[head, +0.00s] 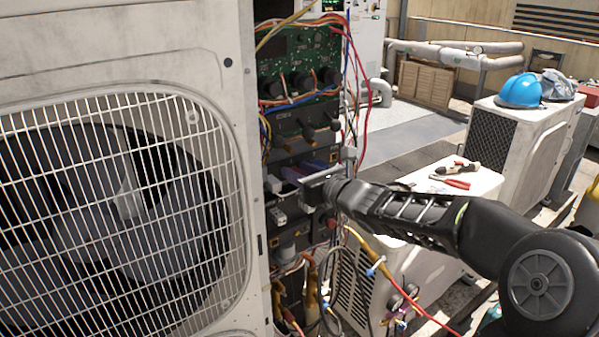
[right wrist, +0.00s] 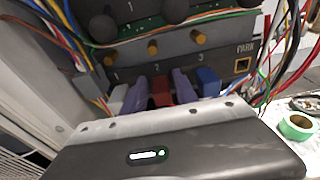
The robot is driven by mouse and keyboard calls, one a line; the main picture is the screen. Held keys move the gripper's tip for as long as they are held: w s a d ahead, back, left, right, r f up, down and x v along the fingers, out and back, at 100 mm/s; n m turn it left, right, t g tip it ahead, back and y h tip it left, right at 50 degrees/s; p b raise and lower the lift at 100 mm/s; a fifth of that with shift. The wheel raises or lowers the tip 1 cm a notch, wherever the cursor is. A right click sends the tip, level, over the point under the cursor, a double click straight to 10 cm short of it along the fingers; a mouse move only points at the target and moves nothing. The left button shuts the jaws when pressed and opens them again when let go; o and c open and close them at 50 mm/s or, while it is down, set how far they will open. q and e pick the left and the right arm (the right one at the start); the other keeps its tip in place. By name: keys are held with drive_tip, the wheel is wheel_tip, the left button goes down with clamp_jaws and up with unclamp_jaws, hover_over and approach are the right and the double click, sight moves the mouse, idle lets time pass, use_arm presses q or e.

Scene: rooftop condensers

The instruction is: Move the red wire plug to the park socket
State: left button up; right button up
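The red wire plug (right wrist: 161,90) stands in the middle of a row of plugs below the mark 2 in the right wrist view. My right gripper (right wrist: 160,86) has its purple fingers on both sides of it, close against its sides; it looks shut on the plug. How deep the plug sits in its socket is hidden. The park socket (right wrist: 242,65) is a small square brass-edged opening under the label PARK, right of the mark 3, and is empty. In the head view my right gripper (head: 304,184) reaches into the cabinet. My left gripper is out of view.
A blue plug (right wrist: 208,79) stands close right of the right finger, a pale plug (right wrist: 117,98) left of the left finger. Knobs (right wrist: 198,37) and loose wires (right wrist: 290,45) hang around the panel. The condenser's fan grille (head: 120,215) walls off the left.

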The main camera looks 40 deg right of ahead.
clamp_jaws()
idle(0.6)
idle(1.5)
